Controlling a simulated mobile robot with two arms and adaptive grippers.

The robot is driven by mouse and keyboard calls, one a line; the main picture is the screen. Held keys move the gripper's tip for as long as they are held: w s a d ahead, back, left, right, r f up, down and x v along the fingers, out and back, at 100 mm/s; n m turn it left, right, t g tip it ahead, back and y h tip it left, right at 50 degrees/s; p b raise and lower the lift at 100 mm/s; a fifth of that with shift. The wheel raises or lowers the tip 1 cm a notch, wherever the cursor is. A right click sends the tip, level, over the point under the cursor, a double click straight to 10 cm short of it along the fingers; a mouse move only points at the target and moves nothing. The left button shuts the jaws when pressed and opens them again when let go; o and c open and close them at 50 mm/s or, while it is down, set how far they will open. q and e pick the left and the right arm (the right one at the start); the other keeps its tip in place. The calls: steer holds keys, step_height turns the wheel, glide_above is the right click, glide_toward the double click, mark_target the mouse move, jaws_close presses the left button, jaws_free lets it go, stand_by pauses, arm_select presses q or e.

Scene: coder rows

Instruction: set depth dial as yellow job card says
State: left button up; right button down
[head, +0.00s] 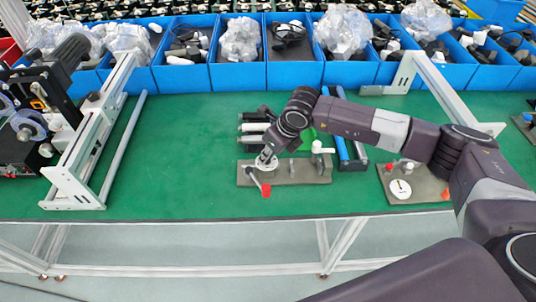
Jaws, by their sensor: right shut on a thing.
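My right gripper (266,158) reaches down over the left part of a grey-brown fixture plate (312,173) on the green table. It is shut on what looks like a white round dial, mostly covered by the fingers; its marks cannot be read. A lever with a red knob (266,190) sticks out toward the front edge beside the gripper. A white-topped handle (321,148) stands at the plate's right end. No yellow job card can be made out. My left gripper is not in view.
A second plate (425,184) to the right carries a white disc (400,189), a red knob (409,167) and an orange piece (446,194). Blue rails (359,151) lie behind. Blue bins (237,75) line the back. The green table (185,150) is clear left of the fixture.

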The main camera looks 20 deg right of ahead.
steer(key=shift+r, duration=0.1)
steer(key=c, duration=1.8)
jaws_free()
steer(key=shift+o, duration=0.2)
steer(key=v, duration=1.2)
